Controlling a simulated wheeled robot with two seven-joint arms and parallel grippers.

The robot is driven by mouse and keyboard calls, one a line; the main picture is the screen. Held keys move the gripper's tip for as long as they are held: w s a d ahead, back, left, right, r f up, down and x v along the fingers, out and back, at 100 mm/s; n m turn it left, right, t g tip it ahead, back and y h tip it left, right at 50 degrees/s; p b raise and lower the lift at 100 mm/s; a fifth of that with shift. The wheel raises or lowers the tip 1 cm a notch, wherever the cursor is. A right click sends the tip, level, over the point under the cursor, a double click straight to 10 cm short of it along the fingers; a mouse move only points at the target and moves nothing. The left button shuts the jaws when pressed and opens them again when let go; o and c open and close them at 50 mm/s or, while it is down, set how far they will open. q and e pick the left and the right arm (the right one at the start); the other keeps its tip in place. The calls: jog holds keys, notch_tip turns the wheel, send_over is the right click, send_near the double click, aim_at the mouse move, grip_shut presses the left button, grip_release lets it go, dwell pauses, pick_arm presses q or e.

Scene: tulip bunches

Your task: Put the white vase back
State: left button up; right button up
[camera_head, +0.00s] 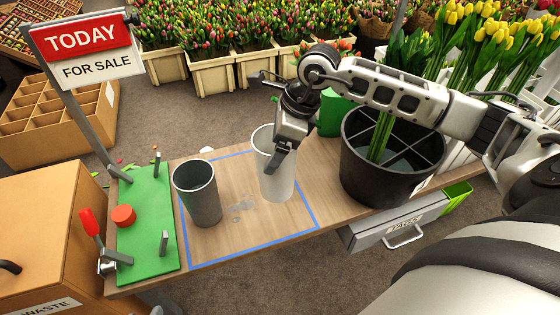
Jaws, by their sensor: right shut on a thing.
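The white vase (275,180) stands upright inside the blue-taped rectangle (262,236) on the wooden table, near its right side. My right gripper (279,160) reaches down at the vase's rim and is shut on its near wall. Part of the rim is hidden behind the gripper. I cannot tell whether the vase's base touches the table. A grey vase (203,199) stands to the left, inside the tape near its left edge. My left gripper is not in view.
A black divided bucket (375,180) with green stems stands right of the vase, with a green container (331,113) behind. A green board (147,215) with a red button and a red-handled lever lies at the left. A sign (85,50) rises there. Wet marks (240,206) lie between the vases.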

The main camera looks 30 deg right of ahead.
pick_arm(q)
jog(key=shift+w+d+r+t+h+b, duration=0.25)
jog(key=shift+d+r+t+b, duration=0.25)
jog(key=shift+b, duration=0.65)
pick_arm(e)
jog(key=w+d+f, duration=0.4)
jog(key=f, duration=0.5)
jog(key=shift+f, duration=0.2)
jog(key=o, duration=1.9)
jog(key=shift+s, duration=0.1)
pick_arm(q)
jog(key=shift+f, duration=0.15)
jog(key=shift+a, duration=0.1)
pick_arm(e)
jog(key=shift+r, duration=0.1)
